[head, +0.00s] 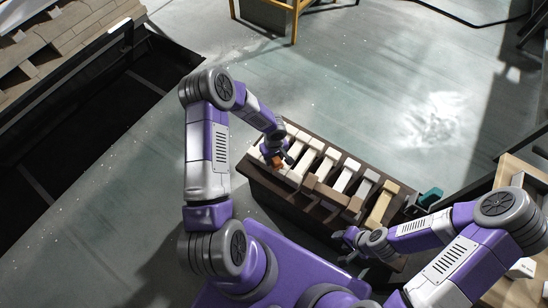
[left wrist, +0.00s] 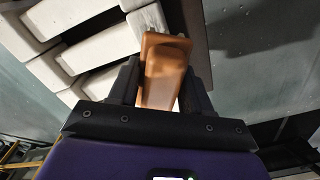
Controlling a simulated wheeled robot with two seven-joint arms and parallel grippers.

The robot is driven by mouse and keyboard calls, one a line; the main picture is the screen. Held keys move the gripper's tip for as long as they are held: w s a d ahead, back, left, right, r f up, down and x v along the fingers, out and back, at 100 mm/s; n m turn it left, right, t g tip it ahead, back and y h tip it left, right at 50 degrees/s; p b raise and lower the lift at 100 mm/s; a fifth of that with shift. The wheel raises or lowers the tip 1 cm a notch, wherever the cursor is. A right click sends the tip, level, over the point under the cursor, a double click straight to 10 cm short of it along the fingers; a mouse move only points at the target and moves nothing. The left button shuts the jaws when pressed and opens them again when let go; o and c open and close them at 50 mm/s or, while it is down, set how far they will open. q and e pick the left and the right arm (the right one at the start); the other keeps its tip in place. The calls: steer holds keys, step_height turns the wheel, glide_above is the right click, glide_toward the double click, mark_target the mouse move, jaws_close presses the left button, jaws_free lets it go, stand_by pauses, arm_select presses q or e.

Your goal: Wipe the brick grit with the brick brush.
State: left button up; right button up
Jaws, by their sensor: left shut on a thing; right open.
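My left gripper (head: 279,158) is shut on an orange-brown block, the brick brush (head: 275,161), over the left end of the row of bricks. In the left wrist view the brush (left wrist: 163,68) sits between the two dark fingers, with pale bricks (left wrist: 95,50) close beside it. Its underside is hidden, so I cannot tell whether it touches a brick. My right gripper (head: 346,240) is open and empty at the near side of the brick row. I cannot make out the brick grit for certain.
The dark kiln car deck (head: 262,180) carries several white, brown and tan bricks (head: 345,176) side by side. A teal object (head: 430,197) is at its right end. A wooden table (head: 515,185) stands at the right. Open floor lies beyond the car.

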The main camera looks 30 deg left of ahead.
mark_target(272, 169)
stand_by(0.5)
arm_select(q)
steer(key=shift+s+d, duration=0.25)
steer(key=shift+s, duration=0.4)
steer(key=shift+s+d, duration=0.25)
steer(key=shift+s, duration=0.4)
steer(key=shift+s+d, duration=0.25)
steer(key=shift+s, duration=0.4)
steer(key=shift+f, duration=0.9)
steer(key=shift+w, duration=0.1)
steer(key=shift+w+d+r+p, duration=0.15)
steer(key=shift+w+p, duration=0.8)
steer(key=shift+w, duration=0.1)
steer(key=shift+w+d+p, duration=0.1)
steer(key=shift+w+p, duration=0.3)
steer(key=shift+w, duration=1.1)
steer(key=shift+w+f, duration=0.2)
steer(key=shift+w, duration=0.2)
steer(key=shift+w+d, duration=0.1)
steer(key=shift+w, duration=0.6)
